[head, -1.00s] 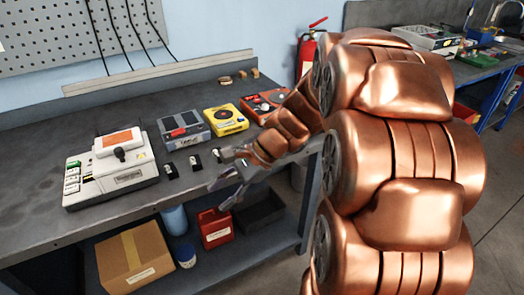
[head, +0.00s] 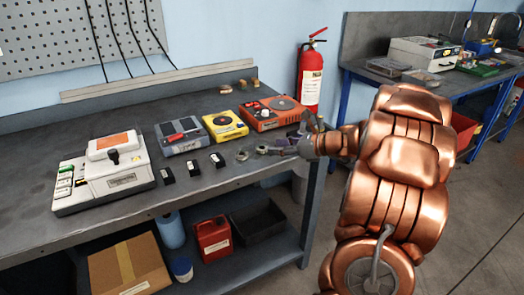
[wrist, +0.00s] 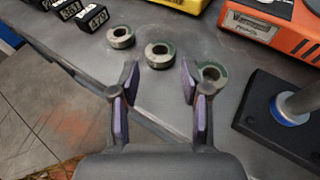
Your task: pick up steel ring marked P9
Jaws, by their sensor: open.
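Three steel rings lie on the grey bench in the wrist view: a left ring (wrist: 120,37), a middle ring (wrist: 159,54) and a right ring (wrist: 212,74). The middle and right rings show greenish rims. No P9 marking can be read, so I cannot tell which ring it is. In the head view, two rings show, one at the left (head: 242,155) and one beside it (head: 262,150). My gripper (wrist: 158,70) is open and empty, its purple-padded fingers spread. The middle ring appears just beyond the gap; the right finger partly overlaps the right ring. My gripper (head: 285,147) also shows in the head view.
An orange device (wrist: 262,25) and a yellow device (wrist: 185,3) stand behind the rings. A black base with a metal post (wrist: 295,102) is at the right. Small black labelled blocks (wrist: 92,18) sit at the left. The bench's front edge runs close below the gripper.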

